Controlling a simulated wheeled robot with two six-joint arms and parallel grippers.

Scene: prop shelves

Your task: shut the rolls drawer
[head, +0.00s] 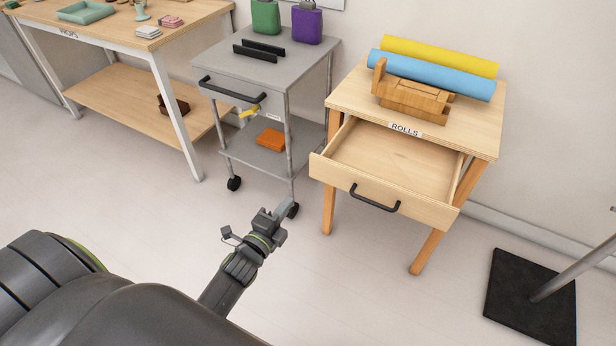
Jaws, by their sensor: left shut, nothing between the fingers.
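The rolls drawer (385,187) is pulled well out of the small wooden table (345,95) with the "ROLLS" label (405,130). It has a black bar handle (375,199) on its front, and the inside that shows is empty. My left gripper (284,208) is shut and empty. In the picture it is to the left of the drawer front and a little below it, apart from it, over the floor near the cart's wheel. My right gripper is not in view.
A yellow roll (440,55) and a blue roll (430,74) lie on the table behind a wooden holder (412,97). A grey wheeled cart (215,68) stands to the left. A black stand base (530,298) is at the lower right. The floor in front is clear.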

